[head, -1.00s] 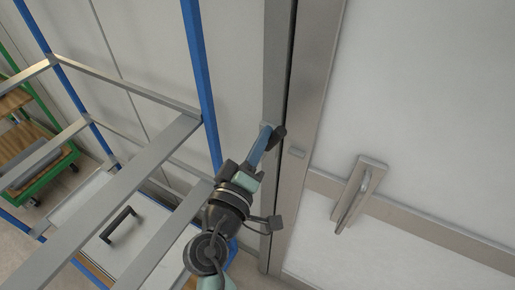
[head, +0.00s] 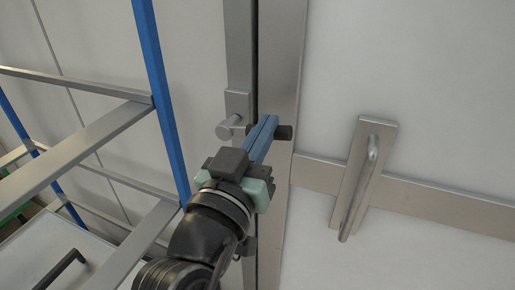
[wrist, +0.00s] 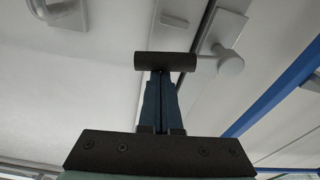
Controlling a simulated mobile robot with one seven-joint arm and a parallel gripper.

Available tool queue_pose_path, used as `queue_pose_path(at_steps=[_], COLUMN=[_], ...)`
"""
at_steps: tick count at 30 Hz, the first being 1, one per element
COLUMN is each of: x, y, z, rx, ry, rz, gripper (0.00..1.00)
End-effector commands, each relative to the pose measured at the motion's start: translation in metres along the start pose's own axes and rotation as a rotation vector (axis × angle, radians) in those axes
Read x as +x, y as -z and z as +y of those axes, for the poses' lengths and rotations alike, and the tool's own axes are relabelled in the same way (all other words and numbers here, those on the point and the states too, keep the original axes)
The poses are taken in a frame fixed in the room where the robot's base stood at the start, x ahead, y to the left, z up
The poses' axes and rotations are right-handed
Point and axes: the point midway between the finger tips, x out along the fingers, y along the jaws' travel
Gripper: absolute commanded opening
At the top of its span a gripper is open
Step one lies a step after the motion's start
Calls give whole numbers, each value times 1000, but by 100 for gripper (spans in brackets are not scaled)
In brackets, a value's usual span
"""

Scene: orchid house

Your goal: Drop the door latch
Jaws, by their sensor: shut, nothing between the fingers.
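The door latch has a silver pivot knob (head: 228,128) on a plate (head: 238,104) fixed to the door frame. Its dark round grip (head: 284,132) points right across the gap towards the door; the bar between is mostly hidden by my fingers in the head view. The wrist view shows the grip (wrist: 152,62) crosswise at my fingertips, with the silver knob (wrist: 230,65) beside it. My gripper (head: 268,122) is shut and empty, its blue fingertips at the grip; I cannot tell whether they touch. A small block (wrist: 173,20) shows on the door edge in the wrist view.
The white door (head: 430,80) carries a metal pull handle (head: 362,180) right of the latch, on a horizontal rail (head: 430,198). A rack with a blue post (head: 160,95) and grey bars (head: 80,150) stands close to my arm's left.

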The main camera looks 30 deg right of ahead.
Motion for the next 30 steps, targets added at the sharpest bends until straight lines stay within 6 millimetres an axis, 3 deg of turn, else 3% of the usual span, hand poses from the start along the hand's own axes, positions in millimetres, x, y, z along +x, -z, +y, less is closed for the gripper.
queue_pose_path(at_steps=[1, 12, 30], x=[-1, -2, -2], y=[-9, -15, -13], z=[0, 2, 3], rx=[32, 168, 183], ry=[-5, -23, -26], rz=[1, 0, 0], gripper=[0, 0, 0])
